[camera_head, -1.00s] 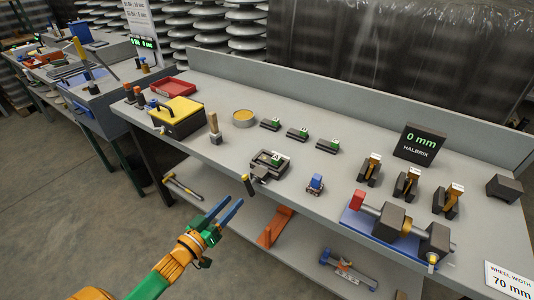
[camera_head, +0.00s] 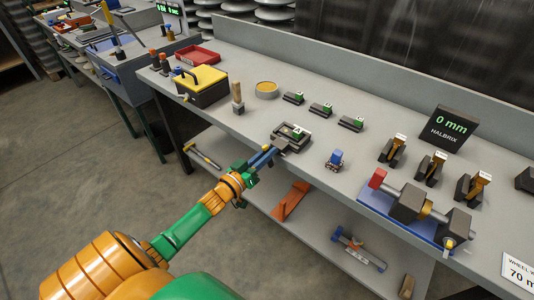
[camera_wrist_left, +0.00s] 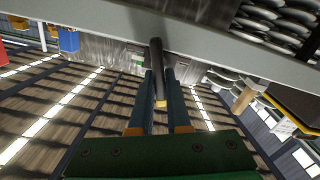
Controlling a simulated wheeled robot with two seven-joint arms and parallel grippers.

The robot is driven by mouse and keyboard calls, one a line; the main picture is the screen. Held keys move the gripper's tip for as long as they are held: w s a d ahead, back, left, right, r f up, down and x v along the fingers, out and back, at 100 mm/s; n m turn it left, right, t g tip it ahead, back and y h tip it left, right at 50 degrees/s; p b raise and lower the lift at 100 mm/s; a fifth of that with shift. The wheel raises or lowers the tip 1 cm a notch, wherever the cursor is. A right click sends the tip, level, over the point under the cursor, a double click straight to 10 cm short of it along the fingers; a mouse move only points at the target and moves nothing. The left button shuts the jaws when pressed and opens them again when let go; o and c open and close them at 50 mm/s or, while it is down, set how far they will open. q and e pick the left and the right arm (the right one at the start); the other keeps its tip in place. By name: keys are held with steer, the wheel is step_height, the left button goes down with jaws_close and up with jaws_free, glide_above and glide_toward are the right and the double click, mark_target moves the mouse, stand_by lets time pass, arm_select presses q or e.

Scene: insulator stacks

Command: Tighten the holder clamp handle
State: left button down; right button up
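The holder (camera_head: 297,131) is a dark block with a small green-labelled piece in it, at the bench's front edge in the head view. Its dark clamp handle has a yellow end and shows in the left wrist view (camera_wrist_left: 157,72), between my finger tips. My left gripper (camera_head: 266,155) is at the front edge, just below the holder, with its blue fingers on either side of the handle. In the left wrist view the gripper (camera_wrist_left: 160,90) has the handle close between its fingers; whether they press on it I cannot tell. My right gripper is not in view.
A wooden-handled tool (camera_head: 237,95) and a yellow-topped box (camera_head: 202,82) stand left of the holder. A small blue item (camera_head: 335,159) is to its right. The lower shelf (camera_head: 262,196) below my gripper bears an orange piece (camera_head: 291,200) and tools.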

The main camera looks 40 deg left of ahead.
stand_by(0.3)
arm_select(q)
steer(key=m, duration=0.5)
steer(key=shift+d+m, duration=0.3)
steer(key=shift+m, duration=0.1)
steer(key=m, duration=0.5)
steer(key=shift+d+f, duration=0.15)
steer(key=shift+d, duration=0.1)
steer(key=m, duration=0.3)
steer(key=m+b, duration=0.1)
steer(key=m, duration=0.1)
steer(key=shift+d+f+m, duration=0.2)
steer(key=shift+m, duration=0.2)
steer(key=m, duration=0.1)
steer(key=m+b, duration=0.1)
steer(key=m, duration=0.3)
steer(key=shift+f+b, duration=0.25)
steer(key=shift+b, duration=0.05)
steer(key=shift+m, duration=0.4)
steer(key=c, duration=0.9)
jaws_free()
